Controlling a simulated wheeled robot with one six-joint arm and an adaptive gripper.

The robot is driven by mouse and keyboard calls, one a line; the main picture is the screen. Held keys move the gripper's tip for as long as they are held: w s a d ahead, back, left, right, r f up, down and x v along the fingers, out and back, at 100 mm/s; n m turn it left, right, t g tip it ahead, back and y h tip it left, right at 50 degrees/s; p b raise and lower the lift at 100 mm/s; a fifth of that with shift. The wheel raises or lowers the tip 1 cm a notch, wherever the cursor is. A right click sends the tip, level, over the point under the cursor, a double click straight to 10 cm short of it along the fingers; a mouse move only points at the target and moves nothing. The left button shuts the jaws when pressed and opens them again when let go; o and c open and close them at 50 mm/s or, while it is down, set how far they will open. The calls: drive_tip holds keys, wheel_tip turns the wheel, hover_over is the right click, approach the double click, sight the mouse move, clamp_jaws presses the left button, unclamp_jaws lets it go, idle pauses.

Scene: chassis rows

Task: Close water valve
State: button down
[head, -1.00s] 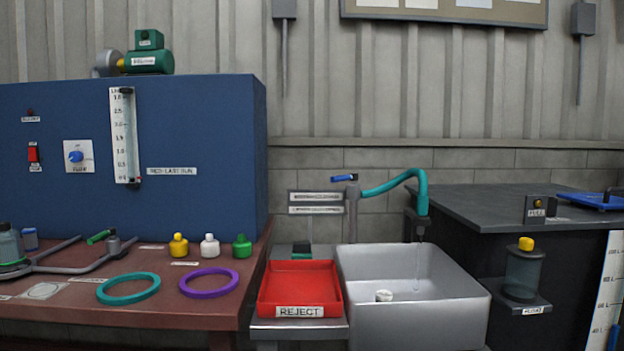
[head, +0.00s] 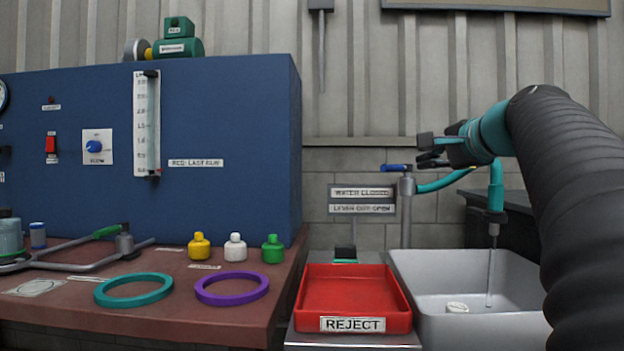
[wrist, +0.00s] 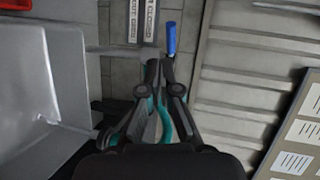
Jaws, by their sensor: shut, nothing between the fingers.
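The water valve's blue lever (head: 397,168) sits on top of a grey upright pipe (head: 406,215) behind the sink and points left. It also shows in the wrist view (wrist: 171,38), just beyond my fingertips. A teal hose (head: 445,182) runs from the pipe to the spout (head: 495,190), and a thin stream of water (head: 490,270) falls into the sink (head: 420,268). My gripper (head: 428,150) is shut and empty, a little above and right of the lever in the head view. I see no clear contact. My gripper hides part of the hose.
A two-line sign (head: 362,200) about the lever hangs on the wall left of the pipe. A red reject tray (head: 355,324) stands beside the sink. The bench (head: 235,305) at left holds small bottles and rings. A notice board (wrist: 300,130) is on the wall.

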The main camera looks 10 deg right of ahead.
sight(392, 165)
drive_tip(key=shift+m+t, duration=0.3)
drive_tip(key=x, duration=0.4)
drive_tip(key=d+r+x, duration=0.1)
drive_tip(key=x, duration=0.9)
drive_tip(key=shift+w+d+r, duration=0.2)
drive_tip(key=shift+w+r, duration=0.05)
drive_tip(key=shift+w, duration=0.15)
drive_tip(key=shift+d, duration=0.1)
